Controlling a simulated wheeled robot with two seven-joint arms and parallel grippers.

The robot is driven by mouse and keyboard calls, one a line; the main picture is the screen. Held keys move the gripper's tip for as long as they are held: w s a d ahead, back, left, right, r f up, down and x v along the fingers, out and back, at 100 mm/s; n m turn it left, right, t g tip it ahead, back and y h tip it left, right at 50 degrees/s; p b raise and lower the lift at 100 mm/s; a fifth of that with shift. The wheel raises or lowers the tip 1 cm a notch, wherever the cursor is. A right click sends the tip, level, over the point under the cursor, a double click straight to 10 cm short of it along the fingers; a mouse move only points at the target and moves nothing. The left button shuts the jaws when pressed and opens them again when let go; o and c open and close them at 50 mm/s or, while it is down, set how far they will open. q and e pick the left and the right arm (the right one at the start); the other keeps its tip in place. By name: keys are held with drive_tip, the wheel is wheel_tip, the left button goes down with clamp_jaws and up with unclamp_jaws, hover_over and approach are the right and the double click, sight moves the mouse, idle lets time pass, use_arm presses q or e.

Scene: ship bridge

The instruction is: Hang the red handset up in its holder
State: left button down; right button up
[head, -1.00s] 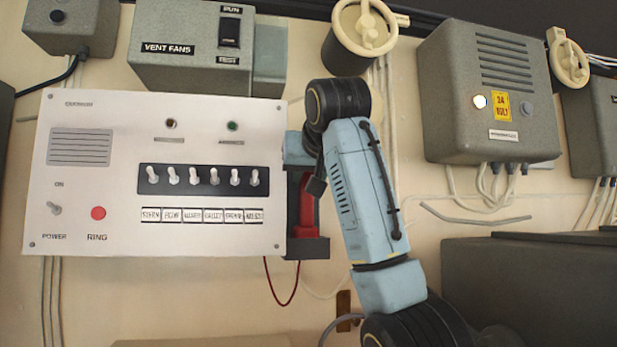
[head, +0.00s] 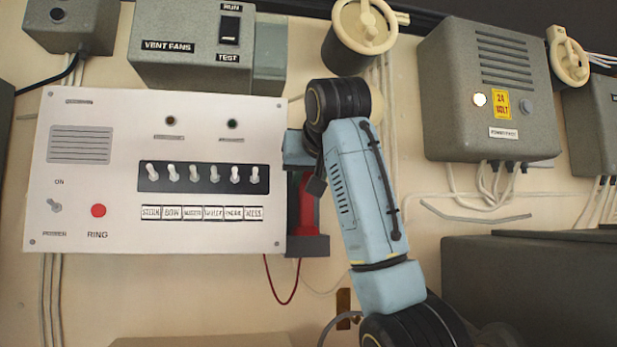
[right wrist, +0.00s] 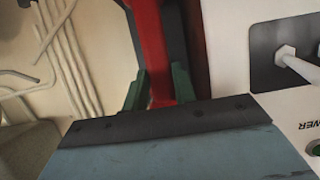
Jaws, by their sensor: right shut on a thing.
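The red handset (head: 309,212) is upright beside the right edge of the white panel, in front of its dark grey holder (head: 307,247). Its lower end is at the holder's bottom ledge; I cannot tell whether it is fully seated. My right gripper hides its upper part in the head view. In the right wrist view, the green fingertips of my right gripper (right wrist: 158,92) are shut on the red handset (right wrist: 147,40), with the dark holder (right wrist: 184,45) close behind it. A dark red cord hangs below. My left gripper is not in view.
The white panel (head: 110,195) with toggle switches stands close left of the handset. A grey 24 volt box (head: 450,130) is on the wall at right, and a valve wheel (head: 364,27) is above my arm. A dark cabinet (head: 540,290) fills the lower right.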

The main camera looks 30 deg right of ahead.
drive_tip(key=o, duration=1)
drive_tip(key=shift+b+v, duration=5.2)
drive_tip(key=shift+v, duration=1.55)
drive_tip(key=shift+d+r, duration=0.1)
drive_tip(key=shift+r, duration=0.05)
